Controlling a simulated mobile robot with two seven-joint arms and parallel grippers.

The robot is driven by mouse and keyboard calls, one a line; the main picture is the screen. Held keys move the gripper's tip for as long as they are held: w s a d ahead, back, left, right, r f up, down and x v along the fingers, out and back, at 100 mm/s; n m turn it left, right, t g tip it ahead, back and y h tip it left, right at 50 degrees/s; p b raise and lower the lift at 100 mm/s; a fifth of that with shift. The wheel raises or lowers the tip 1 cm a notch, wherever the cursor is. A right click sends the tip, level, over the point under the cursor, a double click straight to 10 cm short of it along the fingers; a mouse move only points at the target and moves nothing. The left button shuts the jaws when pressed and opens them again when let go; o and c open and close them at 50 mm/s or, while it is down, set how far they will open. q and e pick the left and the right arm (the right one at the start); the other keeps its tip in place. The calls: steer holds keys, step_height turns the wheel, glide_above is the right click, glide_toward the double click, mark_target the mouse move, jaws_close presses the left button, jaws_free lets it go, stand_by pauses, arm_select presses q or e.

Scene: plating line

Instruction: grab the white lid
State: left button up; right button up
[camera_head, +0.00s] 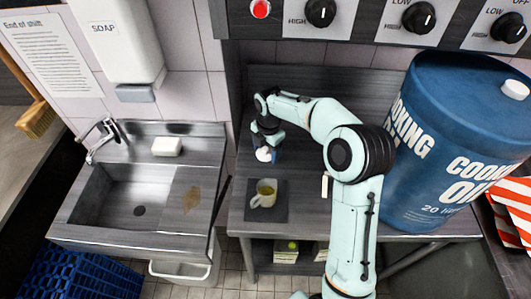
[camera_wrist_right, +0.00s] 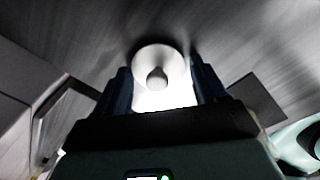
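The white lid (camera_head: 264,154) lies on the dark steel counter behind the mug, under my right gripper, partly hidden by it in the head view. In the right wrist view the lid (camera_wrist_right: 146,56) shows as a round white disc with a grey knob in its middle. My right gripper (camera_wrist_right: 163,75) has its two dark blue fingers apart, one on each side of the lid. A slim dark gap shows at the right finger; whether the left finger touches is unclear. In the head view the right gripper (camera_head: 265,147) points down. My left gripper is not in view.
A pale mug (camera_head: 264,193) with yellowish contents stands on a dark mat (camera_head: 282,211) in front of the lid. A big blue cooking-oil drum (camera_head: 420,190) stands to the right. A steel sink (camera_head: 110,200) is left, past a dark panel. The counter behind the mug is mostly clear.

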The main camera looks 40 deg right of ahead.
steer(key=c, duration=0.9)
steer(key=shift+o, duration=0.2)
